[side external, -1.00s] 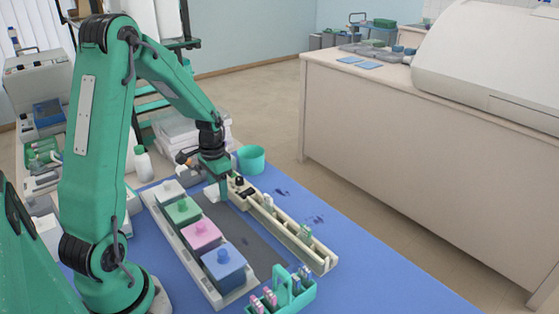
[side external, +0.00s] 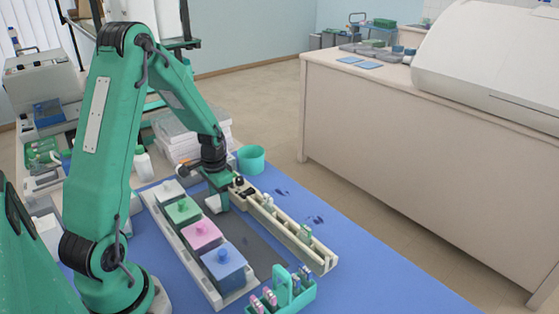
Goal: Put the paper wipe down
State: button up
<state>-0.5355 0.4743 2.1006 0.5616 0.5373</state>
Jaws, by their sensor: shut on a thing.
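My gripper (side external: 219,197) hangs low over the dark grey mat, between the row of staining jars and the long cream rack. A small white thing, which looks like the paper wipe (side external: 213,204), is at its fingertips, and the jaws are shut on it. The wipe is close above the mat or touching it; I cannot tell which. The fingertips are small and partly hidden. The blue work surface (side external: 365,262) lies around them.
A tray holds white, green (side external: 182,210), pink (side external: 202,233) and blue (side external: 223,265) lidded jars on the left. The cream rack (side external: 290,232) stands right. A green slide carrier (side external: 290,292) is in front, a teal cup (side external: 251,158) behind. Dark stains (side external: 314,220) mark the blue surface.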

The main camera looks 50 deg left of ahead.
aim_at(219, 200)
jog(key=shift+f, duration=0.1)
jog(key=o, duration=1)
jog(key=shift+r, duration=0.2)
notch_tip(219, 200, up, 12)
jog(key=shift+f, duration=0.1)
dwell(0.4)
jog(key=shift+s+d+r+t, duration=0.95)
jog(key=shift+s+d+r, duration=1)
jog(key=shift+d, duration=1.35)
jog(key=shift+s+d+r+t, duration=0.9)
jog(key=shift+s+d+r, duration=1.05)
jog(key=shift+d, duration=1.4)
jog(key=shift+s+d+r+t, duration=0.95)
jog(key=shift+s+d+r, duration=1)
jog(key=shift+d, duration=1.35)
